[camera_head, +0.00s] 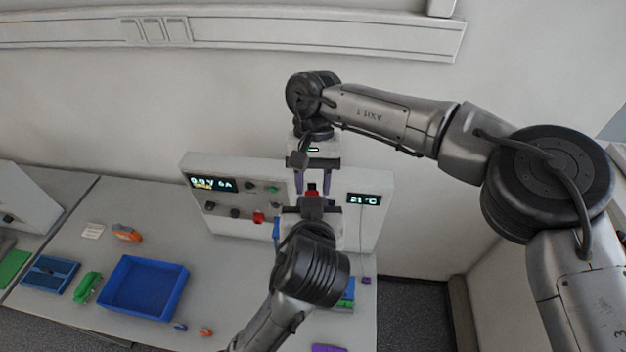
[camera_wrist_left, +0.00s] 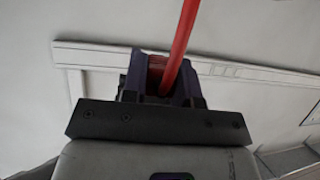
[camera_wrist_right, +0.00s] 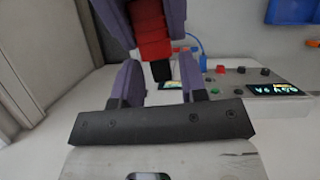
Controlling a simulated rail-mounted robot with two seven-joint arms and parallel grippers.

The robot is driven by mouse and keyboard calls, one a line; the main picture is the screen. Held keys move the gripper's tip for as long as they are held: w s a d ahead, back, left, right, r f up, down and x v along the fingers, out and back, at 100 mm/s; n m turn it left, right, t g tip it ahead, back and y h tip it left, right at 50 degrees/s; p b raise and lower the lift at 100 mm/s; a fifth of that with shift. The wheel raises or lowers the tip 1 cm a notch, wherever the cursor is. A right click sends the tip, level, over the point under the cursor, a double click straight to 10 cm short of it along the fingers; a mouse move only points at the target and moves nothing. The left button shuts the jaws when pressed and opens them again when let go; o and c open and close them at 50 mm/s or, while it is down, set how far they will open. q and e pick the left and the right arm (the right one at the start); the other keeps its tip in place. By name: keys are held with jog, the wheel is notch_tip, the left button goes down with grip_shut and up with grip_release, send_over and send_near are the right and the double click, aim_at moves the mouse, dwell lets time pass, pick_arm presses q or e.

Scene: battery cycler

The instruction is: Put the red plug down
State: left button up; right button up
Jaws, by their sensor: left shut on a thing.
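The red plug (camera_wrist_right: 152,38) with a black tip is held by my left gripper, whose purple fingers press on both its sides in the right wrist view. In the left wrist view my left gripper (camera_wrist_left: 160,85) is shut on it, and a red cable (camera_wrist_left: 180,45) runs up from it. In the head view the plug (camera_head: 312,188) is a small red patch above my left wrist. My right gripper (camera_wrist_right: 160,80) is open and empty, its fingers spread on either side below the plug's black tip.
The cycler panel (camera_head: 232,212) with display, knobs and a red knob stands behind my grippers, with a temperature display (camera_head: 364,199) on its right. A blue bin (camera_head: 143,287), a green cable bundle (camera_head: 87,287) and an orange item (camera_head: 126,233) lie on the left bench.

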jog(key=c, duration=0.6)
pick_arm(q)
jog(key=o, duration=0.9)
jog(key=shift+c, duration=0.2)
pick_arm(e)
jog(key=shift+c, duration=0.2)
